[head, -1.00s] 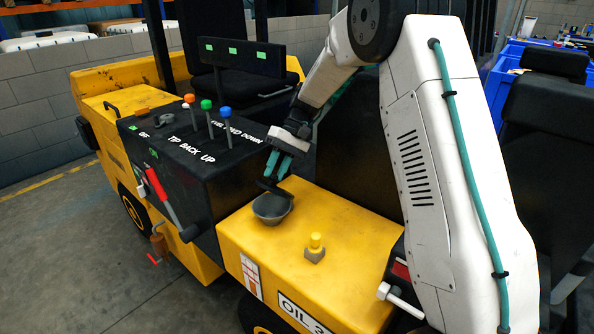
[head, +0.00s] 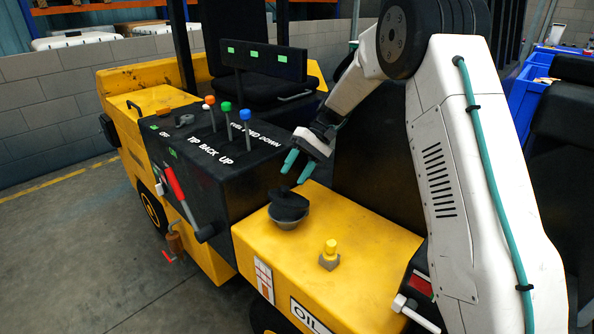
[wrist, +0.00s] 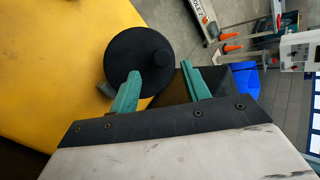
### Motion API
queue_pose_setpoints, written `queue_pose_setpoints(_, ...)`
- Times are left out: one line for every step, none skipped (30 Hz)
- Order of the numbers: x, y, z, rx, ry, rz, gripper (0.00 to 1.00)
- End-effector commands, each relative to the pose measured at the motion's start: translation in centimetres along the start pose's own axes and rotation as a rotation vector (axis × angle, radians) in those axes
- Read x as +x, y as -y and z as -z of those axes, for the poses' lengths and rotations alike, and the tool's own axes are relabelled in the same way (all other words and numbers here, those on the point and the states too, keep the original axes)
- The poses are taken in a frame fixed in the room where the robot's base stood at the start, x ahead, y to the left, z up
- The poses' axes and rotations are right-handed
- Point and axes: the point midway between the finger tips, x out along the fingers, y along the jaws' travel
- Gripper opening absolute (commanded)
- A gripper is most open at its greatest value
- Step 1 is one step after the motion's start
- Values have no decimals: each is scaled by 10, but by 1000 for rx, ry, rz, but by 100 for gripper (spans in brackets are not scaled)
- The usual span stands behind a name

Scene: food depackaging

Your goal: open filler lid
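The filler is a grey, bowl-shaped neck (head: 288,224) on the yellow body panel. Its lid is a black disc (head: 290,204) resting over the neck, looking tilted and not flat. In the wrist view the lid (wrist: 136,56) is a round disc with a small knob, and a grey bit of the neck (wrist: 106,89) shows at its edge. My gripper (head: 297,171) is above the lid, its teal fingers apart with nothing between them. In the wrist view my gripper (wrist: 160,72) has one finger overlapping the lid's edge; contact cannot be told.
A black seat (head: 235,82) is behind.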

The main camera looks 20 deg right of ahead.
Motion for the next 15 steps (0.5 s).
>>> queue_pose_setpoints(0,0,0,0,0,0,47)
queue_pose_setpoints(0,0,0,1,0,0,47)
queue_pose_setpoints(0,0,0,1,0,0,47)
queue_pose_setpoints(0,0,0,1,0,0,47)
queue_pose_setpoints(0,-1,0,1,0,0,47)
queue_pose_setpoints(-1,-1,0,1,0,-1,47)
queue_pose_setpoints(-2,-1,0,1,0,-1,47)
queue_pose_setpoints(-4,-1,0,1,0,-1,47)
queue_pose_setpoints(-7,-1,0,1,0,0,47)
queue_pose_setpoints(-11,-1,0,1,-1,0,47)
queue_pose_setpoints(-15,-1,0,1,-1,-1,47)
queue_pose_setpoints(-22,-1,0,1,-3,-1,47)
queue_pose_setpoints(-28,-1,0,1,-2,-1,47)
queue_pose_setpoints(-33,-1,0,1,-2,-1,47)
queue_pose_setpoints(-40,-1,1,0,-2,-1,47)
